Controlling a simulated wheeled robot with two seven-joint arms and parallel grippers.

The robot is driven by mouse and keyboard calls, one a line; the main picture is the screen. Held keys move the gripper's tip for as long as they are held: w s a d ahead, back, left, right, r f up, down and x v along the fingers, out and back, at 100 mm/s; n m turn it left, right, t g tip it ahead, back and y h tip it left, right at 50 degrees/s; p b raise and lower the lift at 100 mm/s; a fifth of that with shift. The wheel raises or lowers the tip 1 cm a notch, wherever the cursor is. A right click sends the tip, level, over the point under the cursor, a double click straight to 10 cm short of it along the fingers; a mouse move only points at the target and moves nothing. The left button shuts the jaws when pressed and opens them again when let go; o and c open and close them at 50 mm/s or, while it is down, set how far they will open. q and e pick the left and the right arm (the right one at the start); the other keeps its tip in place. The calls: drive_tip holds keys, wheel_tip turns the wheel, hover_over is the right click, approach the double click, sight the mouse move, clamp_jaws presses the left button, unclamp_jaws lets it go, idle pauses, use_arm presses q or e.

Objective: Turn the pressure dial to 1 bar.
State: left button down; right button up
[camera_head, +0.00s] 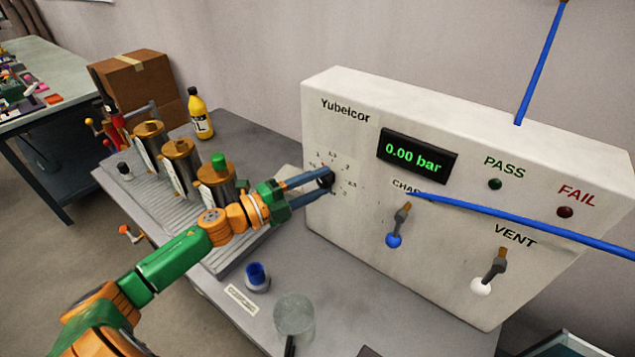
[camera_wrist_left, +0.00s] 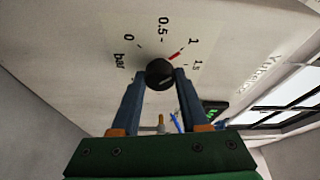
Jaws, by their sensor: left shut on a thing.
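The pressure dial is a black round knob (camera_wrist_left: 158,72) on the panel's left part, with a printed scale around it reading 0, 0.5, 1, 1.5 and bar. A red mark lies beside the knob near the 1; a small pale mark shows on the knob's face. My left gripper (camera_head: 322,180) is shut on the knob, one blue finger on each side, as the left wrist view shows. The digital display (camera_head: 417,157) on the white Yubelcor panel (camera_head: 450,110) reads 0.00 bar. In the head view the gripper hides most of the knob. My right gripper is not in view.
A blue tube (camera_head: 530,219) crosses in front. Brass-topped cylinders (camera_head: 180,165) stand left on the grey bench. A clear cup (camera_head: 293,318) and blue-topped piece (camera_head: 257,274) stand in front.

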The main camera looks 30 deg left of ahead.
use_arm(q)
drive_tip(key=shift+c, duration=2.1)
unclamp_jaws()
drive_tip(key=shift+s+a+f, duration=0.15)
drive_tip(key=shift+s, duration=0.05)
drive_tip(key=b+v, duration=0.1)
drive_tip(key=v, duration=0.5)
drive_tip(key=shift+s+a, duration=0.15)
drive_tip(key=shift+s, duration=0.1)
